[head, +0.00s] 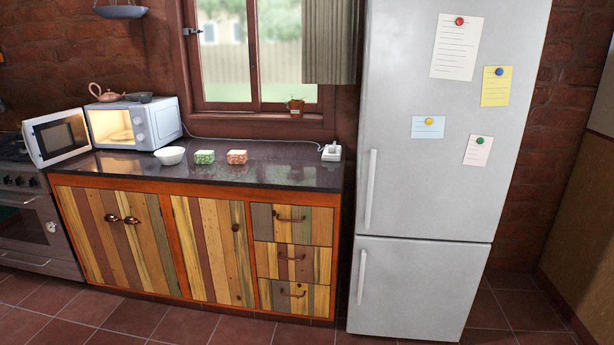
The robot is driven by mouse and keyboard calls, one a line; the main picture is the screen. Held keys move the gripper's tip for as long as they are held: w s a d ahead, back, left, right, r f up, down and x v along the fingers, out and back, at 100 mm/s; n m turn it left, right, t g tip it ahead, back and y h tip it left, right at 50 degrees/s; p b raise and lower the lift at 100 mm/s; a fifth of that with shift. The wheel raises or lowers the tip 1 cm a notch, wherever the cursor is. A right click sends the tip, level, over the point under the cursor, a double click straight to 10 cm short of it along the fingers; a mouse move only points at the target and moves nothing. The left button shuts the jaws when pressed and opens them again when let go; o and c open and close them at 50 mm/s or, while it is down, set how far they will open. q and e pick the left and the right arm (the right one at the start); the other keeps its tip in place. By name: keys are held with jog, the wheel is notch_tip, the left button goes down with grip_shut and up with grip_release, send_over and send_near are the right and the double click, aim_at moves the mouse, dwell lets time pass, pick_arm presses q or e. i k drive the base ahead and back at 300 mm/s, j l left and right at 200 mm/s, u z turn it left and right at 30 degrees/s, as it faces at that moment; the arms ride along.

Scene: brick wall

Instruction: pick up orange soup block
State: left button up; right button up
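An orange soup block (237,157), small and box-shaped with a pale patterned top, sits on the dark countertop (290,172). A green block (205,157) of similar size stands just to its left, a small gap apart. A white bowl (170,155) stands left of the green block. Neither of my grippers shows in the head view, and nothing touches the blocks.
A microwave (152,124) with its door (58,137) swung open stands at the counter's left. A white socket box (331,152) with a cord lies at the right end. A tall fridge (400,190) borders the counter. The floor in front (180,325) is clear.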

aim_at(233, 156)
jog(key=i+j+u, duration=0.1)
jog(key=i+u, duration=0.25)
jog(key=i, duration=0.45)
jog(key=i+l+u, duration=0.15)
jog(key=i+u, duration=0.25)
jog(key=i, duration=0.45)
